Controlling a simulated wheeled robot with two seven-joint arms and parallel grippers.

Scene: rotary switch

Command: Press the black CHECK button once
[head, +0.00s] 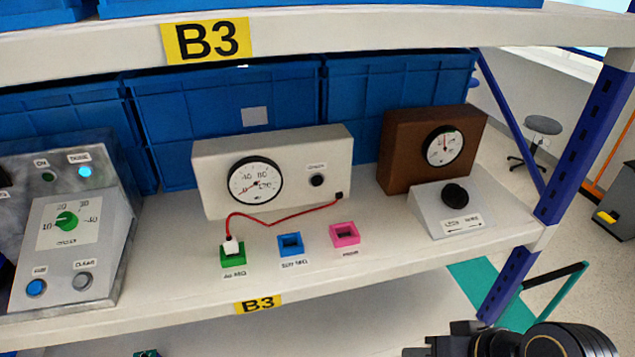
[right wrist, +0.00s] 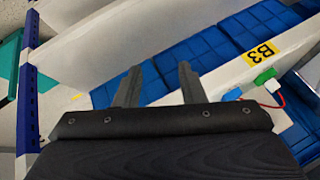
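The black CHECK button (head: 317,181) is a small round knob on the front of the cream box (head: 290,170), right of its dial gauge (head: 254,181). A small label sits above it, too small to read surely. Nothing touches the button. My right gripper (head: 428,349) shows partly at the bottom edge of the head view, below and in front of the shelf, well away from the button. In the right wrist view its two fingers (right wrist: 160,67) stand apart with nothing between them. The button cannot be made out in that view. My left gripper is not seen.
A red cable links the cream box to a white plug in the green socket (head: 232,256). Blue (head: 290,244) and pink (head: 344,235) sockets stand beside it. A grey panel (head: 70,230) is left; a brown gauge box (head: 400,150) and black knob (head: 455,194) are right. An upper shelf (head: 350,35) overhangs.

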